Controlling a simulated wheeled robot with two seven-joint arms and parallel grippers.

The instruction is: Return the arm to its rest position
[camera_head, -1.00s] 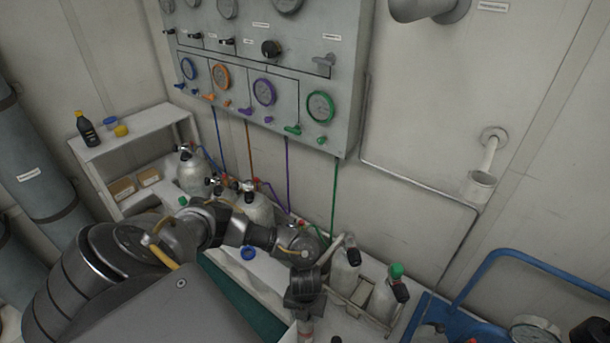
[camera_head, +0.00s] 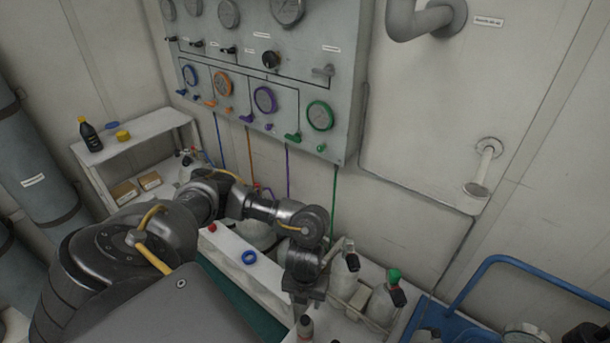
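My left arm comes in from the left and reaches over the white bench. Its gripper (camera_head: 305,301) points down at the front of the bench, left of two grey bottles. The fingers are small and dark, so I cannot tell if they are open or shut. A small dark-topped item (camera_head: 305,326) shows just below the fingers; I cannot tell if they touch it. The arm hides much of the cylinders behind it. My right gripper is not in view.
The gauge panel (camera_head: 343,100) hangs on the wall behind the arm. The green-capped bottle (camera_head: 383,300) and another bottle (camera_head: 343,272) stand right of the gripper. A blue ring (camera_head: 249,257) lies on the bench. A blue tubular frame (camera_head: 520,262) stands at right.

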